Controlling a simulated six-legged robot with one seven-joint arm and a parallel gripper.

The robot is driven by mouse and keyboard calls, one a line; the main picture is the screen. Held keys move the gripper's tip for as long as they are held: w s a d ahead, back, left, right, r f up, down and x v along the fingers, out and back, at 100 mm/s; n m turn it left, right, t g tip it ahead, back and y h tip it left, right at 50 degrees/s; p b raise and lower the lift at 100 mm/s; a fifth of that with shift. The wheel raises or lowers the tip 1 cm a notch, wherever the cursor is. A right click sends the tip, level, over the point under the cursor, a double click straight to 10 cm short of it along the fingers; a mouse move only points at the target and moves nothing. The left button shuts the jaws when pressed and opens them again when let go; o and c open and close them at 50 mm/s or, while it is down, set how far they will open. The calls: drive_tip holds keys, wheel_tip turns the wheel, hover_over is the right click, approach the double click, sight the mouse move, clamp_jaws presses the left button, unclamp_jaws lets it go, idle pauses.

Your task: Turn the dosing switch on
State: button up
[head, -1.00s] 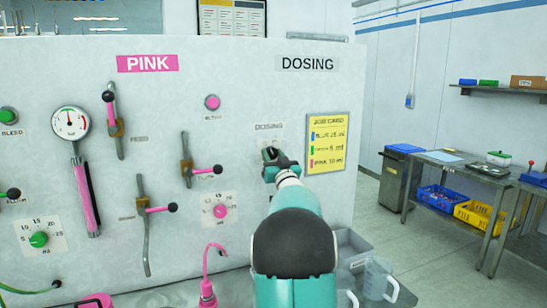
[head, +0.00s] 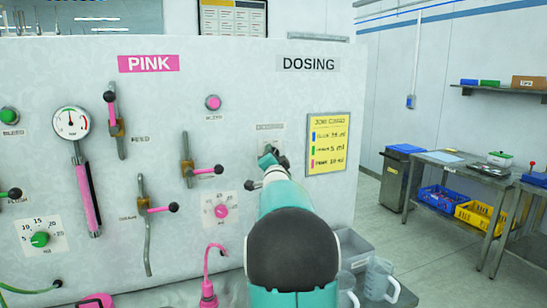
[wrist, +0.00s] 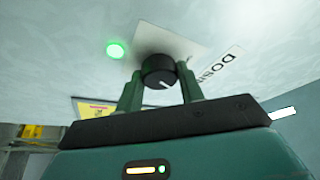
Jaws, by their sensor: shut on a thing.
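The dosing switch (wrist: 159,71) is a round black knob with a white pointer line, on a pale plate on the panel in the wrist view. My gripper (wrist: 160,85) is shut on it, with one green finger on each side. A green lamp (wrist: 117,49) glows beside the switch plate. In the head view my gripper (head: 270,158) is at the panel just below the small DOSING label (head: 269,127). There my gripper hides the knob.
The yellow job card (head: 327,144) hangs just right of my gripper. Pink-handled valves, including one lever (head: 205,171), and a dial (head: 221,211) are to the left. Clear jugs (head: 380,279) stand below right.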

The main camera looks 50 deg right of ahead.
drive_tip(key=shift+m, duration=0.8)
drive_tip(key=o, duration=1)
drive_tip(key=v, duration=1.4)
drive_tip(key=shift+a+r, duration=0.1)
drive_tip(key=shift+r, duration=0.15)
drive_tip(key=shift+w, duration=0.1)
